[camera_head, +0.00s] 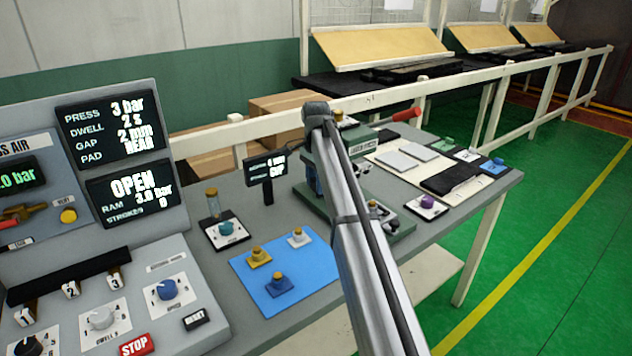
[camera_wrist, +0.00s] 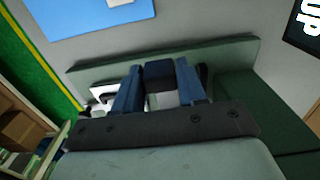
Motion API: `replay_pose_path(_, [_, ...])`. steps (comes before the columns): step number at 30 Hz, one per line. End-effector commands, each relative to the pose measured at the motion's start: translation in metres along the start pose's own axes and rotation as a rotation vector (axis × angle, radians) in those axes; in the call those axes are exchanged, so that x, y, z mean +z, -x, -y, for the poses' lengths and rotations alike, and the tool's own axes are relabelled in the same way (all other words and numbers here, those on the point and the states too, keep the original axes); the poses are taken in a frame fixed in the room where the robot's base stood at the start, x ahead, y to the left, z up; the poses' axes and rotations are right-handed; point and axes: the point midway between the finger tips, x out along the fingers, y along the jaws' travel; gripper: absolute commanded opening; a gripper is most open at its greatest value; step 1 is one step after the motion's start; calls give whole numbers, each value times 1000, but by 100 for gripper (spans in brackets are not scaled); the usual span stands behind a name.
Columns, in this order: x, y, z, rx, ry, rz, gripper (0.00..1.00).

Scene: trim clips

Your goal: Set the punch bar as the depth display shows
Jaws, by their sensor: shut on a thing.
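My gripper (camera_wrist: 158,68) shows in the wrist view. Its blue fingers are shut on a dark block (camera_wrist: 160,77) with a pale part below it; I cannot tell for sure that this is the punch bar. The green press (camera_wrist: 235,50) lies around the fingers. In the head view my arm hides the gripper and much of the press (camera_head: 312,203). The small depth display (camera_head: 265,170) stands left of the press, its text too small to read surely. A dark display edge (camera_wrist: 305,22) in the wrist view shows "UP".
The console (camera_head: 70,180) at left has a screen (camera_head: 115,127) reading 3 bar, 2 s, 2 mm, REAR and another (camera_head: 133,190) reading OPEN. A blue mat (camera_head: 310,258) holds several small knobbed parts. A red handle (camera_head: 407,114) sticks out behind the press.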

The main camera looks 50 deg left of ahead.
Motion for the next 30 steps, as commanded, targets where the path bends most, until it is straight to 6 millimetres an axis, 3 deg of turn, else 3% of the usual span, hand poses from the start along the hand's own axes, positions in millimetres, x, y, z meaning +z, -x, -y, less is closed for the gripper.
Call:
replay_pose_path(10, [0, 0, 0, 0, 0, 0, 0])
replay_pose_path(17, [2, 0, 0, 0, 0, 0, 0])
replay_pose_path(25, [39, 0, -1, 0, 2, 0, 0])
replay_pose_path(30, [40, 0, 0, 0, 0, 0, 0])
